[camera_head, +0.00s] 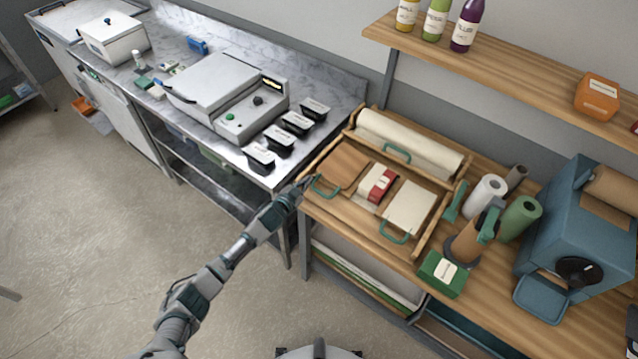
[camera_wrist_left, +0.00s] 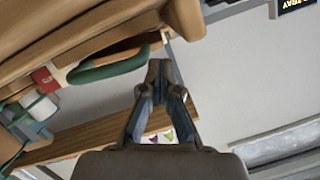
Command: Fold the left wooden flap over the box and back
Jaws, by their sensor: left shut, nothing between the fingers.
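The left wooden flap (camera_head: 343,163) is a brown panel lying roughly flat on the left of a wooden folding frame, with a teal handle (camera_head: 323,190) at its front edge. The box (camera_head: 383,183), red and white, sits in the middle of the frame, uncovered by the flap. My left gripper (camera_head: 304,183) is at the frame's left front corner, just left of the handle. In the left wrist view its fingers (camera_wrist_left: 158,72) are shut and empty, near the teal handle (camera_wrist_left: 108,66) but not around it. The red of the box (camera_wrist_left: 44,78) shows behind. My right gripper is out of view.
A pale right flap (camera_head: 410,206) with its own teal handle lies right of the box. A paper roll (camera_head: 410,140) runs behind. A green box (camera_head: 441,274) and a tape dispenser stand to the right.

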